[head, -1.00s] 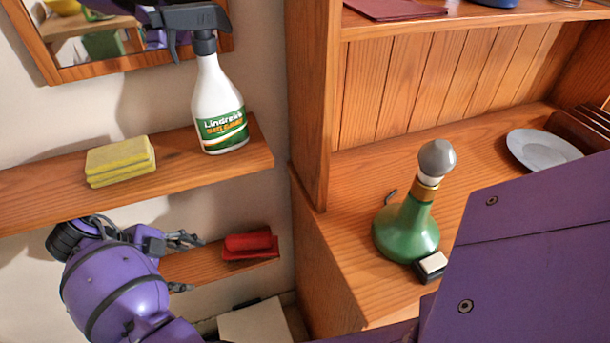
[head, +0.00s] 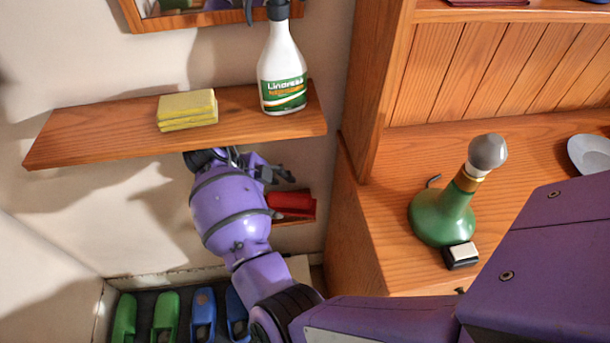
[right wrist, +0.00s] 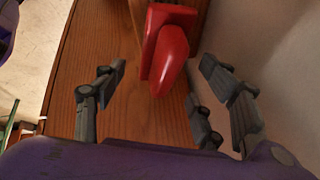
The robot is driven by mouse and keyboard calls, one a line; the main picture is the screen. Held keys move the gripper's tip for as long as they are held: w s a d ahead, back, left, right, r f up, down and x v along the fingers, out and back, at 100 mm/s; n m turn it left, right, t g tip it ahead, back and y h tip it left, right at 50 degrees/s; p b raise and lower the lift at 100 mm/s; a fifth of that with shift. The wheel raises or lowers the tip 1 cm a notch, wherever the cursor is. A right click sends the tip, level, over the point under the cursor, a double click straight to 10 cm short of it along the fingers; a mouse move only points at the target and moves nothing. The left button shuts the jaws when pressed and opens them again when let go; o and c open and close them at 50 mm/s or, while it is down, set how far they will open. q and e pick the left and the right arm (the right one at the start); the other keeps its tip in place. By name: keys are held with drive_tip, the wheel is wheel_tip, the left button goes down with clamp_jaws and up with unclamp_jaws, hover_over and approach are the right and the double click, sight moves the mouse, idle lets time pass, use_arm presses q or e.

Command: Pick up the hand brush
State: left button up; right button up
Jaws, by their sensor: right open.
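The red hand brush (head: 291,203) lies on the small lower wooden shelf in the head view, partly hidden behind my right gripper and arm. The right wrist view shows it (right wrist: 170,58) as a rounded red block on the wood, just beyond the fingertips. I cannot see its bristles. My right gripper (head: 272,172) is open and empty, under the upper shelf and close to the brush's left side in the head view. In the wrist view its fingers (right wrist: 158,82) are spread wide, with the brush ahead between them and apart from them. My left gripper is not in view.
Above, the upper shelf (head: 90,133) holds yellow sponges (head: 187,110) and a spray bottle (head: 282,70). At right a wooden cabinet (head: 385,240) carries a green bottle-shaped lamp (head: 443,217) and a small black-and-white block (head: 461,256). Green and blue shoes (head: 164,317) lie below.

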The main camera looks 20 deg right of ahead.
sight(290, 204)
drive_tip(key=x, duration=0.4)
drive_tip(key=shift+d+f, duration=0.15)
drive_tip(key=shift+f, duration=0.25)
drive_tip(key=c, duration=1.3)
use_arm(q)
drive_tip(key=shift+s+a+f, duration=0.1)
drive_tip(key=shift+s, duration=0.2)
use_arm(e)
drive_tip(key=shift+o, duration=0.2)
drive_tip(key=shift+r, duration=0.15)
